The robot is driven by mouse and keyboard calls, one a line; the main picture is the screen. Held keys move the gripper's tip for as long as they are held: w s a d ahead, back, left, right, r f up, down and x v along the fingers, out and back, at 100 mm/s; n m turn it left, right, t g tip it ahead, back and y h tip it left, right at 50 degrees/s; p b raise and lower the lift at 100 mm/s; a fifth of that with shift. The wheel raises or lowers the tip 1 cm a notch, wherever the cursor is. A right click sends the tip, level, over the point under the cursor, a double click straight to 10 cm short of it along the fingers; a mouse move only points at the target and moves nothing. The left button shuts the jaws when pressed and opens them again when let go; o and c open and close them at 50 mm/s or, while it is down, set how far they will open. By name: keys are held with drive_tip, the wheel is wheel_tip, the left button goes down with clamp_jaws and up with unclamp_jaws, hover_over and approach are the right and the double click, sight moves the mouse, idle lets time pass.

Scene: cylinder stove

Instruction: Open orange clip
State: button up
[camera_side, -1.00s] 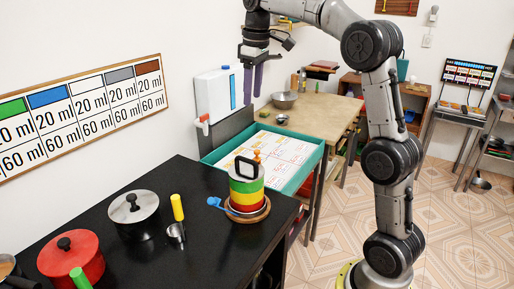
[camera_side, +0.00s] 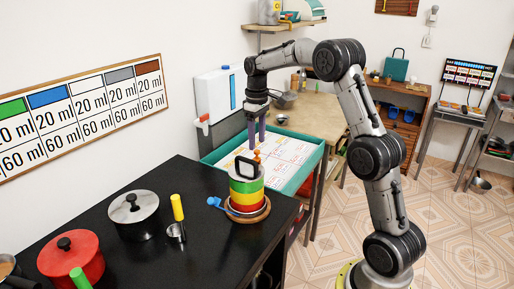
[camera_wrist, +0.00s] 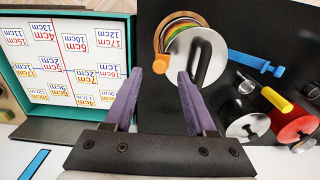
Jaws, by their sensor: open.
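The orange clip (camera_side: 257,155) is a small piece at the back edge of the striped cylinder (camera_side: 246,190), beside its lid. In the wrist view the orange clip (camera_wrist: 160,66) lies at the left side of the cylinder's round grey lid (camera_wrist: 187,62), close to my left fingertip. The lid has a black loop handle (camera_wrist: 201,62). My gripper (camera_side: 257,140) is above and behind the cylinder with its purple fingers pointing down. The gripper also shows in the wrist view (camera_wrist: 172,70), open and empty, its fingers apart. I cannot tell whether a finger touches the clip.
A blue handle (camera_side: 217,203) sticks out from the cylinder's left side. A grey-lidded pot (camera_side: 133,208), a red pot (camera_side: 72,258) and a yellow-handled cup (camera_side: 177,218) stand on the black counter. A teal-rimmed tray (camera_side: 307,170) is behind the cylinder.

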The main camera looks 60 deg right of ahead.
sight(257, 150)
drive_tip(key=shift+f, duration=1.8)
clamp_jaws()
drive_tip(key=shift+r, duration=0.1)
